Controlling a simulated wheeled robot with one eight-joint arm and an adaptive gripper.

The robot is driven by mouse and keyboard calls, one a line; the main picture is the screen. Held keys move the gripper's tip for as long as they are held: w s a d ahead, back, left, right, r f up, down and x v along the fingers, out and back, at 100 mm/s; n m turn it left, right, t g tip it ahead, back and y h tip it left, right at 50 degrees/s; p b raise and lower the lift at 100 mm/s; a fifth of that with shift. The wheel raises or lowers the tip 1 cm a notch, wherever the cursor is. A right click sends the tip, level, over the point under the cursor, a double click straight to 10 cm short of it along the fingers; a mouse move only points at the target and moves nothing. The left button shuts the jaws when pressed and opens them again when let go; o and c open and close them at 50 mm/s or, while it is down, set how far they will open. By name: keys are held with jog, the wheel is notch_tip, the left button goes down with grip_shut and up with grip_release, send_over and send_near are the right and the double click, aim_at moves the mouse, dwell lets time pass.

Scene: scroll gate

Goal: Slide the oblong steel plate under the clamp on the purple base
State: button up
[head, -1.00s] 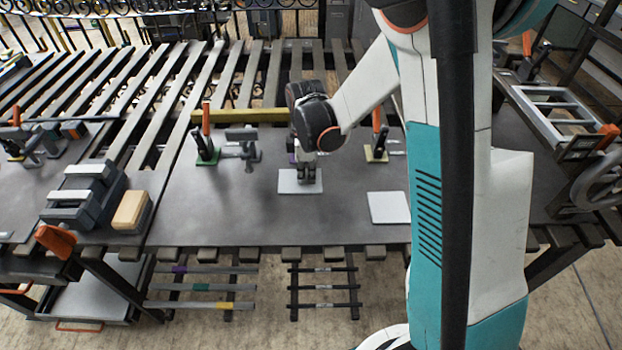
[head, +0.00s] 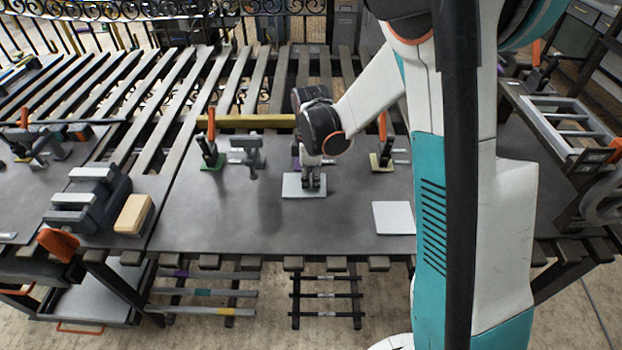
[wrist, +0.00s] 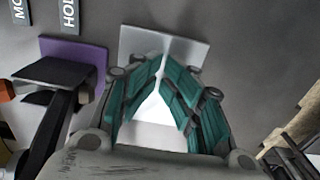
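The oblong steel plate (head: 290,190) lies flat on the dark tabletop, light grey, and it also shows in the wrist view (wrist: 140,38). My gripper (head: 311,186) points down onto it. A dark clamp (wrist: 50,70) extends over that base. In the head view my gripper hides most of the purple base.
A clamp on a green base (head: 213,160) stands left, and one on a yellowish base (head: 382,161) right. A second, squarer plate (head: 394,218) lies front right. A yellow bar (head: 245,121) runs behind.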

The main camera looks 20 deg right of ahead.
aim_at(311, 185)
notch_tip(311, 185, up, 12)
dwell(0.6)
dwell(0.4)
jog(key=s+r+m+t, duration=0.3)
jog(key=s+m, duration=0.4)
jog(key=s, duration=0.3)
jog(key=s+r+m+t, duration=0.4)
jog(key=s+m, duration=0.3)
jog(key=s, duration=0.3)
jog(key=shift+s+d+r, duration=0.3)
jog(key=shift+d+r, duration=0.15)
jog(key=shift+r, duration=0.05)
